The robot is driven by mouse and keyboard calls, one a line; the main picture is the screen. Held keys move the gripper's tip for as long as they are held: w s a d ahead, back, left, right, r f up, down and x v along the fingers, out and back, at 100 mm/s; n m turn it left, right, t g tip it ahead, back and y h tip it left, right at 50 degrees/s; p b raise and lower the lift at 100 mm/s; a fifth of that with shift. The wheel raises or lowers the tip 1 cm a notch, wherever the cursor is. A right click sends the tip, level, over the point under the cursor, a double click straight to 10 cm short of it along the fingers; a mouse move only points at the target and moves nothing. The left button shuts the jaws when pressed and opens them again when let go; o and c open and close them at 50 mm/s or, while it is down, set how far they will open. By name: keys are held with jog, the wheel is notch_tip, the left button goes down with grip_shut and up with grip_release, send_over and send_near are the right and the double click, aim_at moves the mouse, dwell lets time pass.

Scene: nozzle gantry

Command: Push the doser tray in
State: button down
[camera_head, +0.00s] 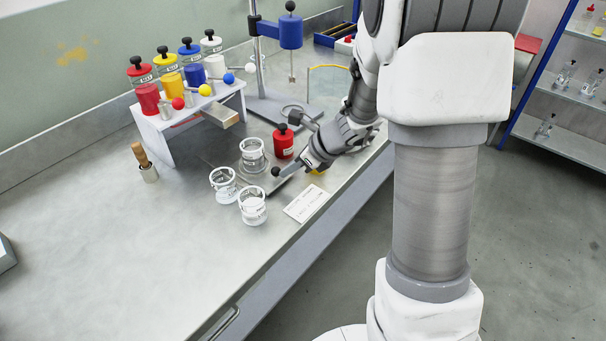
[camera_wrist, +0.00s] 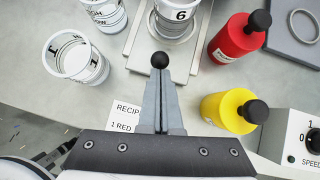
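My gripper (camera_head: 285,170) is low over the bench, with its slim fingers together in the wrist view (camera_wrist: 160,82). A black ball knob (camera_head: 276,171) shows right at the fingertips, also in the wrist view (camera_wrist: 159,60); I cannot tell whether they touch it. Just beyond is a flat metal tray (camera_wrist: 137,55) bearing a clear cup marked 6 (camera_wrist: 177,22). At the white doser stand (camera_head: 158,145), a small tray with a pale front (camera_head: 222,117) sticks out below the coloured ball knobs. I cannot tell from the pictures which tray is the doser tray.
Two clear cups (camera_head: 224,186) (camera_head: 252,207) stand left of the metal tray. A red bottle (camera_head: 283,143) and a yellow bottle (camera_wrist: 232,110) stand to its right. A recipe card (camera_head: 307,203) lies near the bench's front edge. The bench's left part is mostly clear.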

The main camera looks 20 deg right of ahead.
aim_at(262, 150)
jog(key=w+a, duration=0.1)
jog(key=w, duration=0.1)
jog(key=w+a+p, duration=0.1)
jog(key=w+a, duration=0.1)
jog(key=w+a+p, duration=0.1)
jog(key=w+a, duration=0.1)
jog(key=w, duration=0.1)
jog(key=shift+w+a, duration=0.1)
jog(key=shift+a, duration=0.1)
jog(key=shift+w+r, duration=0.1)
jog(key=shift+a, duration=0.15)
